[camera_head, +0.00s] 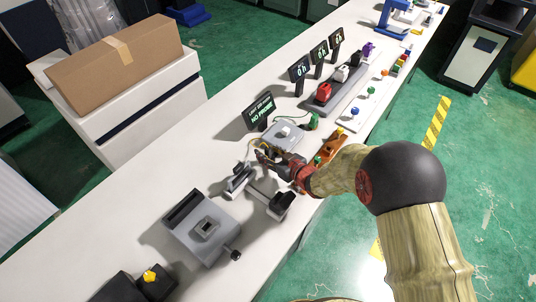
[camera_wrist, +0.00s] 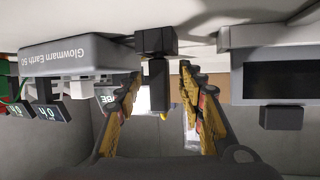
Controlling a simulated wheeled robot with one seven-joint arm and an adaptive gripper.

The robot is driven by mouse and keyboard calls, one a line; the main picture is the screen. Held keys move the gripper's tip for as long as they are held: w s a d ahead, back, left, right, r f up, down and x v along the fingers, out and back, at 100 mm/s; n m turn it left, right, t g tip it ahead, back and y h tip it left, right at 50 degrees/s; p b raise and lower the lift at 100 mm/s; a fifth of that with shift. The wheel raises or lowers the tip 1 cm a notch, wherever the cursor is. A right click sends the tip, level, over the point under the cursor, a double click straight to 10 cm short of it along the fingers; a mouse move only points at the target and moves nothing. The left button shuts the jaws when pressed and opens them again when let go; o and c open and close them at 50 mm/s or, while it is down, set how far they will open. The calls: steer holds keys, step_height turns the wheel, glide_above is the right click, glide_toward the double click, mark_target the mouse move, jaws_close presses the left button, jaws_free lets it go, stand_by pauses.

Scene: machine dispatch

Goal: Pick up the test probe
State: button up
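My gripper (camera_head: 265,158) is low over the bench beside a grey box with a white top piece (camera_head: 283,134). In the wrist view its two yellow-brown fingers (camera_wrist: 161,82) are apart, with a gap on each side of a dark upright block (camera_wrist: 156,42) between them. I cannot tell whether this block is the test probe or part of a holder; no probe is clearly recognisable. A small display (camera_head: 260,112) behind the grey box reads "NO PROBE". My gripper hides part of the bench around the grey box.
A grey device with a square socket (camera_head: 205,228) and a fixture with a bar (camera_head: 265,192) stand near. An orange tray (camera_head: 326,150) lies just right of my gripper. A grey rack with coloured parts (camera_head: 340,86) is farther along. A cardboard box (camera_head: 118,62) sits on a white cabinet.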

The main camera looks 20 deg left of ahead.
steer(key=shift+c, duration=1)
steer(key=c, duration=0.7)
jaws_close()
steer(key=shift+r, duration=0.1)
